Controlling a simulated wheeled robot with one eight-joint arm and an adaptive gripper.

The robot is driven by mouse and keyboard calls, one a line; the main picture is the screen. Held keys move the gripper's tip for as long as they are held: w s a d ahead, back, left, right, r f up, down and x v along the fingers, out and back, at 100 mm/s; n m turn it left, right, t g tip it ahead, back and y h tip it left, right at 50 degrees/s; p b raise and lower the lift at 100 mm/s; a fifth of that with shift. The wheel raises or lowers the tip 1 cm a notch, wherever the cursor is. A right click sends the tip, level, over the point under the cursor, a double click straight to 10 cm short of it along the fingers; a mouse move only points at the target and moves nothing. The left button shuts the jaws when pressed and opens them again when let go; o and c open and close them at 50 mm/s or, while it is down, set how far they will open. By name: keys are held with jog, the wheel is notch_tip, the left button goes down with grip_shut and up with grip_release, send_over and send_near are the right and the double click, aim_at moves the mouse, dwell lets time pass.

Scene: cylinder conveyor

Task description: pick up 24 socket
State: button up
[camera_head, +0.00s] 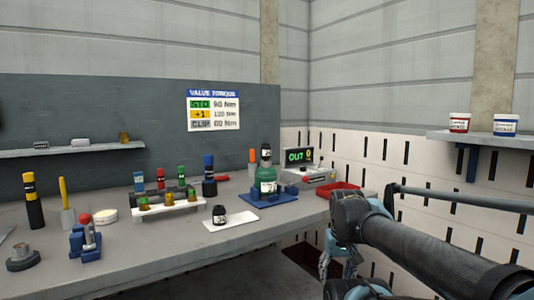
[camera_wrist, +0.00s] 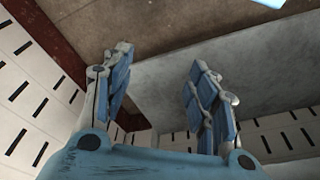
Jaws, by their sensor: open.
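A short black socket (camera_head: 220,214) with a small white label stands upright on a white mat (camera_head: 232,223) near the front of the grey bench (camera_head: 165,258). Its label is too small to read for certain. My gripper (camera_head: 325,266) is beyond the bench's right end, low and well apart from the socket. In the wrist view my gripper (camera_wrist: 156,85) has its two blue fingers spread with nothing between them. The socket does not show in the wrist view.
A green-bodied device (camera_head: 266,180) on a blue base stands right of the mat, near a red tray (camera_head: 340,190). A blue clamp (camera_head: 84,240) stands at left. The bench front between is clear.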

jog(key=w+a+r+m, duration=0.25)
jog(key=w+r, duration=0.35)
jog(key=r, duration=0.4)
jog(key=w+a+r+m+g+y, duration=0.1)
jog(key=w+a+r+m, duration=0.15)
jog(key=w+r, duration=0.65)
jog(key=w+a+r+m, duration=0.1)
jog(key=w+a+r, duration=0.25)
jog(key=r, duration=0.85)
jog(key=w+a+r+m+g, duration=0.1)
jog(key=w+a+r+m, duration=0.1)
jog(key=w+a+r, duration=0.3)
jog(key=w+a+r+m, duration=0.2)
jog(key=w+a+r, duration=0.15)
jog(key=r, duration=0.45)
jog(key=w+a+r+m+g, duration=0.1)
jog(key=w+a+r+m, duration=0.15)
jog(key=w+r, duration=0.35)
send_over(266, 147)
jog(key=w, duration=0.3)
jog(key=shift+y, duration=0.3)
notch_tip(266, 147, down, 11)
jog(key=shift+s+d+f, duration=0.1)
jog(key=shift+s+f, duration=0.15)
jog(key=shift+f, duration=1.25)
jog(key=shift+s+f, duration=0.15)
jog(key=shift+f, duration=1.2)
jog(key=c, duration=1.2)
